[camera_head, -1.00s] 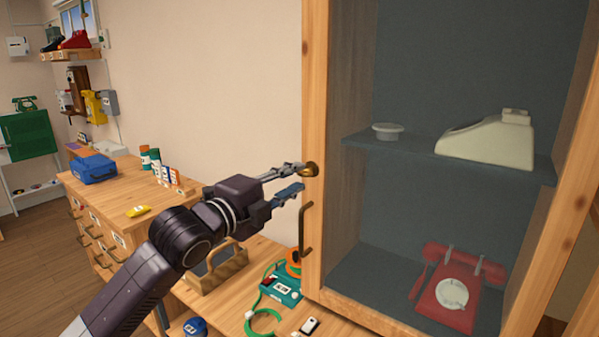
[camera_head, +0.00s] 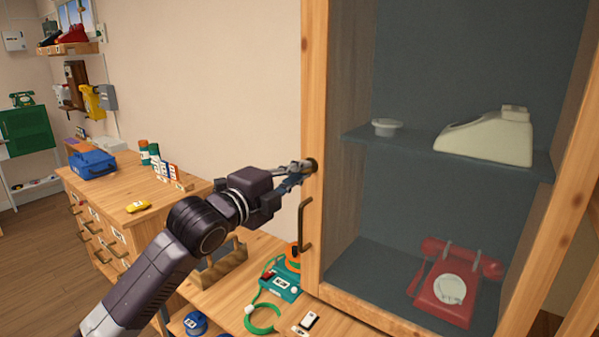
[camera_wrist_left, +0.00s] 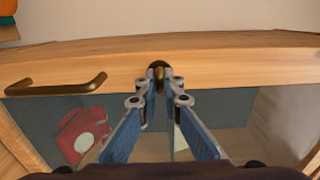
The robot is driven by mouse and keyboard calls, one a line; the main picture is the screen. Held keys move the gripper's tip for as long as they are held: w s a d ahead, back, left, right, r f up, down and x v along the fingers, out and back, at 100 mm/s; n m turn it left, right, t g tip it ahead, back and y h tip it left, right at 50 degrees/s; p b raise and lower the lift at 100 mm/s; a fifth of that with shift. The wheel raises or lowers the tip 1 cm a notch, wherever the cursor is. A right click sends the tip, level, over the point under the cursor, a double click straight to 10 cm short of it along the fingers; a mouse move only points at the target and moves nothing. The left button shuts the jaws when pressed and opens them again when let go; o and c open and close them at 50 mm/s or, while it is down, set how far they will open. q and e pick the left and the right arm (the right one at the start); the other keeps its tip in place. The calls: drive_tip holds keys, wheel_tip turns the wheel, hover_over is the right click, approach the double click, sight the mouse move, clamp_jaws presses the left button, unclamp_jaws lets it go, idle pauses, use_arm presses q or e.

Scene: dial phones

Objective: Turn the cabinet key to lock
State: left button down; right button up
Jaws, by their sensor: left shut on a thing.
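The cabinet (camera_head: 313,110) has a wooden front frame around a glass-like pane. The brass key (camera_wrist_left: 159,75) sits on that frame, and in the head view only a small part of it (camera_head: 314,165) shows behind my fingers. My left gripper (camera_head: 306,171) is shut on the key, with its fingertips on either side of it in the left wrist view (camera_wrist_left: 160,72). I cannot tell the key's exact angle. My right gripper is not in view.
A brass handle (camera_head: 306,225) sits on the frame below the key. Inside the cabinet are a cream phone body (camera_head: 490,138) and a red phone (camera_head: 448,285). A bench with a teal box (camera_head: 281,285) and a green cord (camera_head: 262,318) lies below my arm.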

use_arm(q)
drive_tip(key=shift+r+n+p, duration=0.1)
drive_tip(key=shift+n+p, duration=1.2)
drive_tip(key=shift+n, duration=0.2)
drive_tip(key=n+p, duration=0.3)
drive_tip(key=n, duration=0.2)
drive_tip(key=shift+p, duration=0.35)
drive_tip(key=n+p, duration=0.3)
drive_tip(key=n, duration=0.2)
drive_tip(key=shift+n, duration=0.4)
drive_tip(key=n+p, duration=0.2)
drive_tip(key=n, duration=0.1)
drive_tip(key=shift+n, duration=0.3)
drive_tip(key=shift+n+p, duration=0.3)
drive_tip(key=shift+n, duration=0.1)
drive_tip(key=c, duration=2.1)
unclamp_jaws()
